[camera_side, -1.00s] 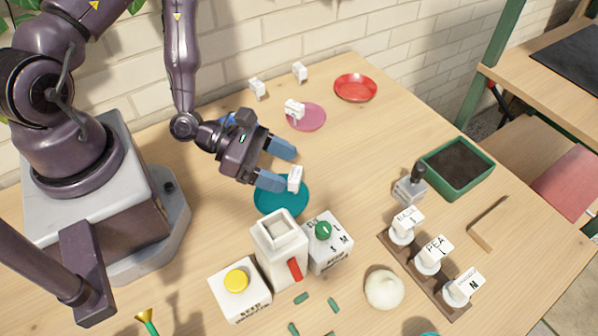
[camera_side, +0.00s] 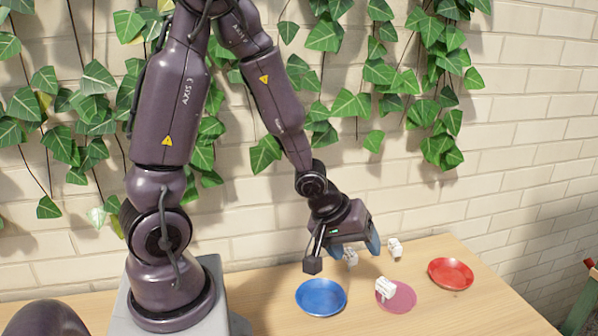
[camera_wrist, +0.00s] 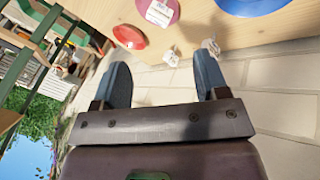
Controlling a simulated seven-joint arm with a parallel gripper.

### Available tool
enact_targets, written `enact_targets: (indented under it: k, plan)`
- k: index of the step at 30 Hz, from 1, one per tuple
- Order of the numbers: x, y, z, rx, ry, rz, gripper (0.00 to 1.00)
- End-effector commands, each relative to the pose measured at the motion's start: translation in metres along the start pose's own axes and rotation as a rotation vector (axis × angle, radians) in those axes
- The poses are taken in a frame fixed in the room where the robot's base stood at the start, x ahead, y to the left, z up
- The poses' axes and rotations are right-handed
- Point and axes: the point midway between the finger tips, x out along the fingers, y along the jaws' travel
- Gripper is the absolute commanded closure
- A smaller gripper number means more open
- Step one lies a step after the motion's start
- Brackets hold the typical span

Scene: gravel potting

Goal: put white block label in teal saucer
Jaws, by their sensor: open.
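My gripper (camera_side: 355,246) is open and empty near the back edge of the table, by the wall. One small white block label (camera_side: 350,257) stands by its fingers in the side view, partly hidden. A second white block label (camera_side: 394,247) stands just to the right. In the wrist view, one block (camera_wrist: 210,45) is just beyond the right fingertip and the other (camera_wrist: 170,57) lies between the two fingers' lines, farther out. A third white block (camera_side: 385,287) rests on the pink saucer (camera_side: 405,299). The teal saucer is out of view now.
A blue saucer (camera_side: 321,297) lies in front of my gripper and looks empty. A red saucer (camera_side: 450,274) lies at the right and looks empty. The brick wall (camera_side: 500,130) with hanging ivy rises close behind the table (camera_side: 470,310).

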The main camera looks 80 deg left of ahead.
Motion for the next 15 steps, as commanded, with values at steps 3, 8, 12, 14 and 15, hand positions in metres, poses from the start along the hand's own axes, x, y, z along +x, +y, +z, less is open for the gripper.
enact_targets:
  k: [3, 8, 12, 14, 15]
  plan:
    - [-0.05, 0.017, -0.017, 0.226, 0.093, -0.062, 0.33]
    - [-0.117, 0.028, -0.014, 0.482, 0.117, -0.119, 0.33]
    - [-0.169, 0.031, 0.006, 0.687, 0.074, -0.108, 0.33]
    - [-0.187, 0.029, 0.016, 0.765, 0.05, -0.089, 0.33]
    - [-0.197, 0.029, 0.022, 0.812, 0.034, -0.074, 0.33]
